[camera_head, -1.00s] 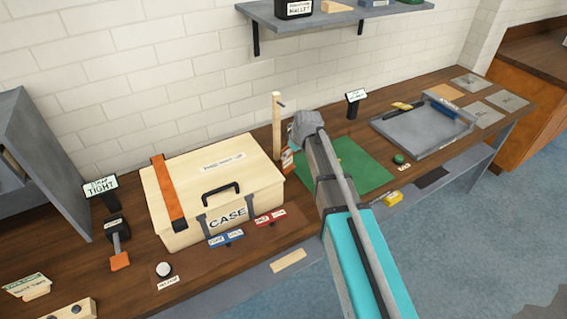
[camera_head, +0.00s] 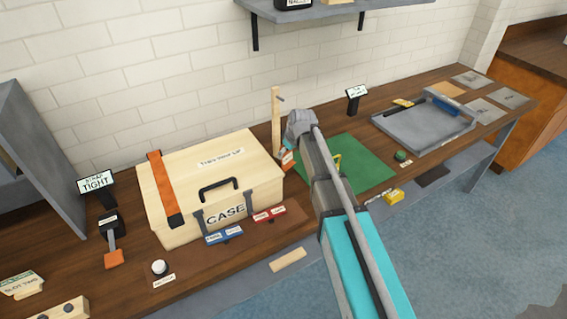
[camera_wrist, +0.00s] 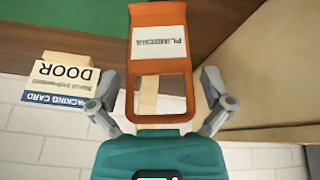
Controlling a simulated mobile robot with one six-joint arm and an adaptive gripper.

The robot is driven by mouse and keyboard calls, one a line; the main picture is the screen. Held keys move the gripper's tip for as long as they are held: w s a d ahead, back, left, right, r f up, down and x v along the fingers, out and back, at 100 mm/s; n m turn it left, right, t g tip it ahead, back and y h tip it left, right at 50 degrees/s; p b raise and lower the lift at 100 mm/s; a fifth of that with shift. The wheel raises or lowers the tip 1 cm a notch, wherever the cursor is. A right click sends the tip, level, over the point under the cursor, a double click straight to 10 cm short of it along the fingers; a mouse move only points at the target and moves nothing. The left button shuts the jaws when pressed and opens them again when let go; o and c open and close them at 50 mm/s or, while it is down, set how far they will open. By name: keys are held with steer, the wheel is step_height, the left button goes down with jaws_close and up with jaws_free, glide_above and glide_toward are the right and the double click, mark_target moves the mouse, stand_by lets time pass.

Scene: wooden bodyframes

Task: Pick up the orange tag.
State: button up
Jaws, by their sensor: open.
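The orange tag (camera_wrist: 161,60) fills the middle of the wrist view, with a white label printed upside down and a square loop at its lower end. A pale wooden piece shows through the loop. My gripper (camera_wrist: 160,76) is open, with one grey finger on each side of the tag and a visible gap to each. In the head view the orange tag (camera_head: 287,159) is a small patch beside the end of my arm, near the wooden post (camera_head: 276,122). My arm hides part of it, and my fingers cannot be made out there.
The wooden case (camera_head: 245,165) stands left of the tag, and its pale side is probably the large surface in the wrist view. A packing card (camera_wrist: 55,82) reading DOOR is close to the left finger. A green mat (camera_head: 365,165) and grey tray (camera_head: 425,130) lie to the right.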

steer(key=shift+b+x, duration=0.45)
steer(key=shift+x, duration=0.3)
steer(key=c, duration=0.9)
steer(key=shift+r, duration=0.15)
step_height(320, 180, up, 18)
steer(key=p, duration=1.8)
